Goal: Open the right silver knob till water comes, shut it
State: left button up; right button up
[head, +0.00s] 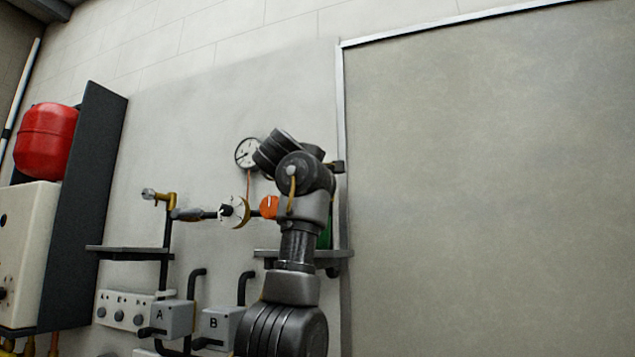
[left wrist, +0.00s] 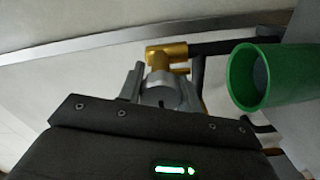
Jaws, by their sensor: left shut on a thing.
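In the left wrist view my left gripper (left wrist: 158,84) is shut on a silver knob (left wrist: 160,97) below a brass valve (left wrist: 166,56). A green cup (left wrist: 240,92) is to the right of the knob, its open mouth towards the camera. No water stream shows. In the head view my arm covers this knob and my fingertips; only a sliver of the green cup (head: 326,236) shows beside the arm. Another silver knob (head: 148,194) sits on a brass valve (head: 167,199) further left, with nothing gripping it. My right gripper is not in view.
A white wheel (head: 235,212), an orange knob (head: 269,207) and a round gauge (head: 247,153) are left of my arm. Dark shelves (head: 128,250) stick out from the wall. Grey boxes (head: 172,318) and pipes are below. A red tank (head: 46,140) hangs far left.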

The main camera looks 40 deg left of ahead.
pick_arm(q)
jog(key=o, duration=0.9)
jog(key=shift+s, duration=0.1)
jog(key=shift+s, duration=0.1)
jog(key=shift+b+v, duration=3.65)
jog(key=shift+v, duration=1.65)
